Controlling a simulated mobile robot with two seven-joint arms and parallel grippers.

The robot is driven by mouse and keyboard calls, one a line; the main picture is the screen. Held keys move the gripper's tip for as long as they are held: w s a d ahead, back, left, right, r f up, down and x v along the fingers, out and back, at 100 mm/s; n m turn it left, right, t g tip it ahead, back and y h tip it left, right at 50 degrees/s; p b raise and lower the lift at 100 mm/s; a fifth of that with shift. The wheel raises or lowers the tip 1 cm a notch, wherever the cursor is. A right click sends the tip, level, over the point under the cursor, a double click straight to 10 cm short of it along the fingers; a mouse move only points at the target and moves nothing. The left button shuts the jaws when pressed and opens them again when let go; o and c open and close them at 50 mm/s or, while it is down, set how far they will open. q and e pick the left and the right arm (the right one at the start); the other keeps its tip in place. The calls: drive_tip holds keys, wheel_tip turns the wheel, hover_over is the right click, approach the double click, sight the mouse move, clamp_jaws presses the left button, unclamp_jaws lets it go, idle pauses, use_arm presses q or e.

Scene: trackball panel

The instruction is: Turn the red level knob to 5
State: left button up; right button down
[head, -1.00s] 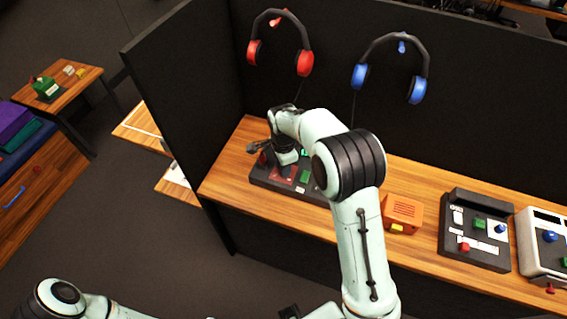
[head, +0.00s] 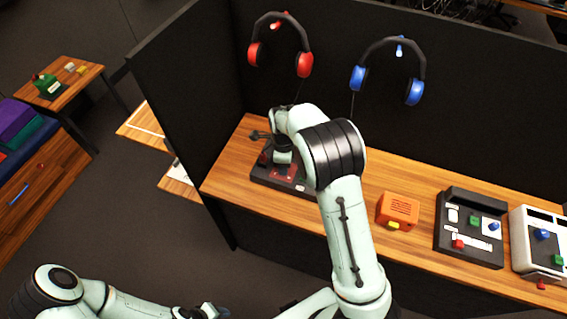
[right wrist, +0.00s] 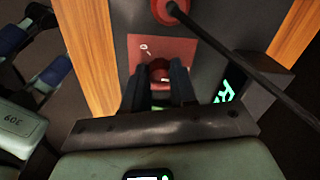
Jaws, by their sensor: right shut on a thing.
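The red level knob (right wrist: 160,70) sits on a red plate (right wrist: 150,50) with a white 0 mark near one corner. In the right wrist view my right gripper (right wrist: 161,82) has its two dark fingers on either side of the knob, shut on it. The dark panel (head: 268,181) that bears the knob lies at the left end of the wooden counter; my right arm hides part of it. The knob's pointer and the other scale marks cannot be made out. My left gripper (head: 204,312) shows at the bottom edge, too cut off to read its jaws.
A red round part (right wrist: 168,10) and a dark cable (right wrist: 240,60) lie close to the gripper. Red headphones (head: 280,45) and blue headphones (head: 388,70) hang on the dark wall. An orange box (head: 398,208) and a second dark panel (head: 468,240) stand to the right.

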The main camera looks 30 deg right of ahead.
drive_tip(key=shift+r, duration=0.1)
drive_tip(key=c, duration=0.9)
unclamp_jaws()
use_arm(q)
drive_tip(key=shift+w+r+p, duration=0.6)
drive_tip(key=shift+w+r, duration=0.25)
drive_tip(key=shift+w, duration=0.05)
use_arm(e)
wheel_tip(320, 180, up, 13)
drive_tip(key=shift+r, duration=0.15)
